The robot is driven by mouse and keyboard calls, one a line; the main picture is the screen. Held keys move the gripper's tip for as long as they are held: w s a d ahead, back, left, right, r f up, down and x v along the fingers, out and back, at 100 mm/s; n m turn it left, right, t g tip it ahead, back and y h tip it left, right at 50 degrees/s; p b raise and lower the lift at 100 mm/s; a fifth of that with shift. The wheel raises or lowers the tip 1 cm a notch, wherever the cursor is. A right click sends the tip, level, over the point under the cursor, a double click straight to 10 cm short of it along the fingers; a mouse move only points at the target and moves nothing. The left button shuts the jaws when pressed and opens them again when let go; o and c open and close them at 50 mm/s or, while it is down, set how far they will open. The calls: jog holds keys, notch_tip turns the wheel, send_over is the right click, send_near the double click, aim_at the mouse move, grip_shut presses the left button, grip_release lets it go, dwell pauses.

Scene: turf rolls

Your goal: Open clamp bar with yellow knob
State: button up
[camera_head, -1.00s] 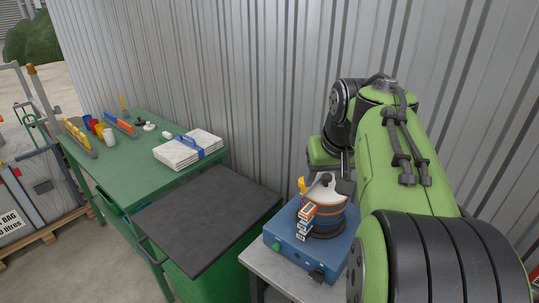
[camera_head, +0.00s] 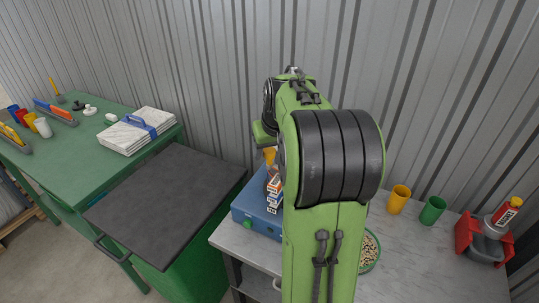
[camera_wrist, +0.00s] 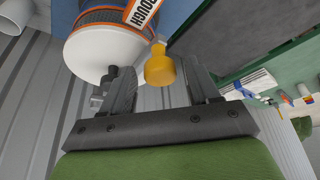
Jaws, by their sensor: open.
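The yellow knob (camera_wrist: 160,66) is between the two dark fingers of my open gripper (camera_wrist: 158,74) in the wrist view, with gaps visible at its sides. I cannot tell whether a finger touches it. It stands by the rim of a round white-topped device (camera_wrist: 97,52) with an orange and dark band. The clamp bar itself cannot be made out clearly. In the head view, the yellow knob (camera_head: 270,155) shows just left of my arm, above the blue base box (camera_head: 248,209). My arm hides my gripper and most of the device there.
The grey bench (camera_head: 410,255) carries a yellow cup (camera_head: 398,199), a green cup (camera_head: 433,210), a bowl of seeds (camera_head: 370,250) and a red holder (camera_head: 470,235) at right. The corrugated wall (camera_head: 230,60) stands close behind.

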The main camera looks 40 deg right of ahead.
jog(key=shift+x, duration=0.85)
jog(key=shift+r, duration=0.1)
jog(key=shift+c, duration=0.3)
grip_shut()
